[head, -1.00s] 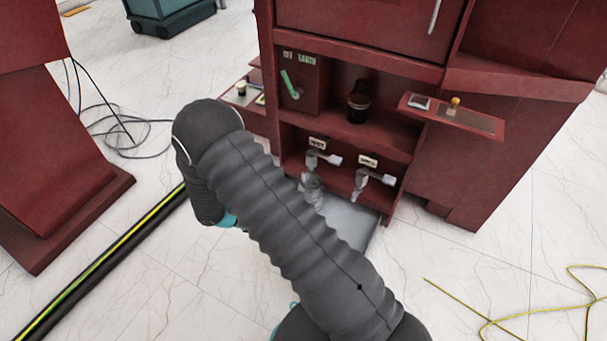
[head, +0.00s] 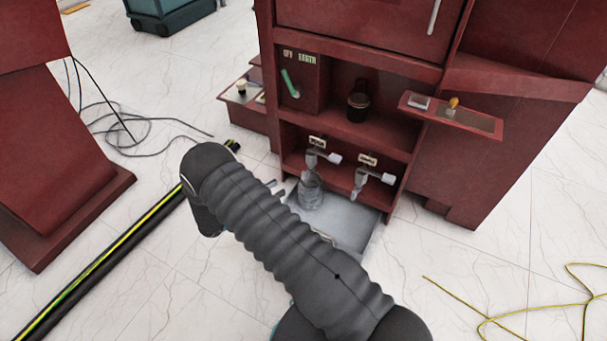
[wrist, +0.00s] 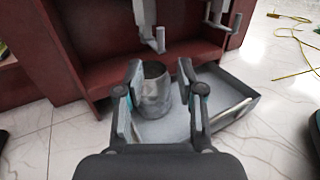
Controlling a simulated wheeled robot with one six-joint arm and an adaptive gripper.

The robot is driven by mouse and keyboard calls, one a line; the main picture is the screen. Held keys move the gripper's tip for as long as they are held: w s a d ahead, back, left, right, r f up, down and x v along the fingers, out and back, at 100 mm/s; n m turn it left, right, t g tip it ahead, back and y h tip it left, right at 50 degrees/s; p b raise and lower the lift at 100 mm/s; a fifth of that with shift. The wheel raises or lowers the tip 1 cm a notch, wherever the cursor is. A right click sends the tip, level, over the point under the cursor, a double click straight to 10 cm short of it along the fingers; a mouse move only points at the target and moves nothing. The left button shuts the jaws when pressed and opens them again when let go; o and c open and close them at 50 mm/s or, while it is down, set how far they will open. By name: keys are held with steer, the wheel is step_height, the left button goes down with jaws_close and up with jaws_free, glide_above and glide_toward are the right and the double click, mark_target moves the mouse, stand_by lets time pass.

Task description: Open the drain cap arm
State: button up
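Two grey drain taps with pale handles hang in the lower opening of the red cabinet: the left tap (head: 314,160) and the right tap (head: 362,178). Both also show at the top of the wrist view, the left tap (wrist: 148,25) and the right tap (wrist: 219,16). I cannot tell which part is the drain cap arm. A grey metal can (wrist: 154,92) stands upright under the left tap. My gripper (wrist: 160,65) is open, and the can appears between its fingers in the wrist view. Contact is unclear. In the head view my arm hides most of the gripper.
The can (head: 311,190) stands on a grey tray (head: 348,232) that juts from the cabinet base. Above are a green lever (head: 290,84), a dark bottle (head: 358,100) and a side shelf (head: 480,122). Cables lie on the floor at left and right.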

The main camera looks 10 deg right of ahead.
mark_target(303, 179)
steer(key=x, duration=1.1)
steer(key=shift+w+d+p, duration=0.1)
steer(key=shift+d+p, duration=0.25)
steer(key=shift+d, duration=0.05)
jaws_close()
